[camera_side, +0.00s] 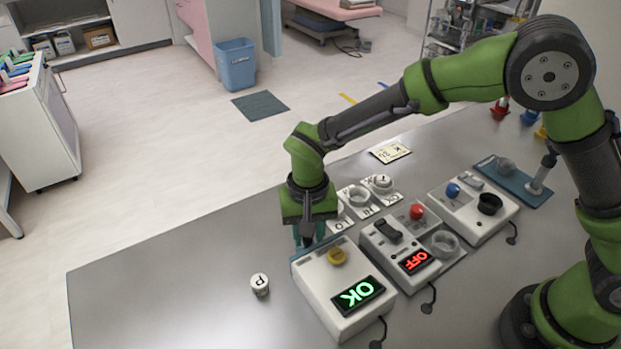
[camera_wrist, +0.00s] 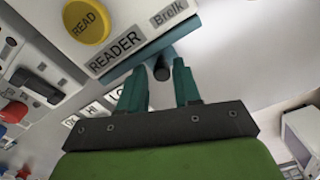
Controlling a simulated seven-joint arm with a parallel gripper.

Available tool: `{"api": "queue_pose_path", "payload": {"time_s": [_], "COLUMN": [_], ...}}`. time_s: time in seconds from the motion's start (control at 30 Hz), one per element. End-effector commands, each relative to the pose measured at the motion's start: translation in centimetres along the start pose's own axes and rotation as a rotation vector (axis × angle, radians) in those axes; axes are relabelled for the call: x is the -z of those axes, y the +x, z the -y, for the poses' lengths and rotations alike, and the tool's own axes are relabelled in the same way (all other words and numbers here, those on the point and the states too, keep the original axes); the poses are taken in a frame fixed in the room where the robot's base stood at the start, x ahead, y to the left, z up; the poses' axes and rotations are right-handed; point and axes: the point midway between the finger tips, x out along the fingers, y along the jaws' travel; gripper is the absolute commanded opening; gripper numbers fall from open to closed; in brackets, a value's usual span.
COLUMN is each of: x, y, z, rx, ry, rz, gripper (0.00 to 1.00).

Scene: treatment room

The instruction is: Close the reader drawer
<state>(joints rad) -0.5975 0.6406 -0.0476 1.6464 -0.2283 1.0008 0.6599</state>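The reader (camera_side: 345,288) is a white box with a yellow button, marked READ in the wrist view, and a screen showing a green OK. Its blue-teal drawer front (camera_wrist: 190,28) runs along the box's edge beside the READER label. The strip looks close against the box; I cannot tell if a small gap is left. A dark round knob (camera_wrist: 161,72) sticks out from it. My gripper (camera_side: 310,236) points down at this edge. In the wrist view its teal fingers (camera_wrist: 160,78) are apart, one on each side of the knob, not visibly clamping it.
A white P-marked pot (camera_side: 260,285) stands left of the reader. To the right are a device with a red OFF screen (camera_side: 416,262) and another with a blue knob (camera_side: 472,207). Labelled cards with round dishes (camera_side: 359,197) lie behind.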

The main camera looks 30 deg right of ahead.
Motion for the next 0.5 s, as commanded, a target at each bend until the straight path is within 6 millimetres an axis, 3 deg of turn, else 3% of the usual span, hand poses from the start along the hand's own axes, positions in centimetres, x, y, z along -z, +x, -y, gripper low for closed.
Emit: {"api": "queue_pose_path", "payload": {"time_s": [0.17,0.5], "x": [0.1,0.0], "y": [-3.1,-11.4], "z": [0.1,0.1], "rx": [0.005,0.004], "ry": [0.0,-0.001], "rz": [-0.004,-0.003], "gripper": [0.33,0.33]}}
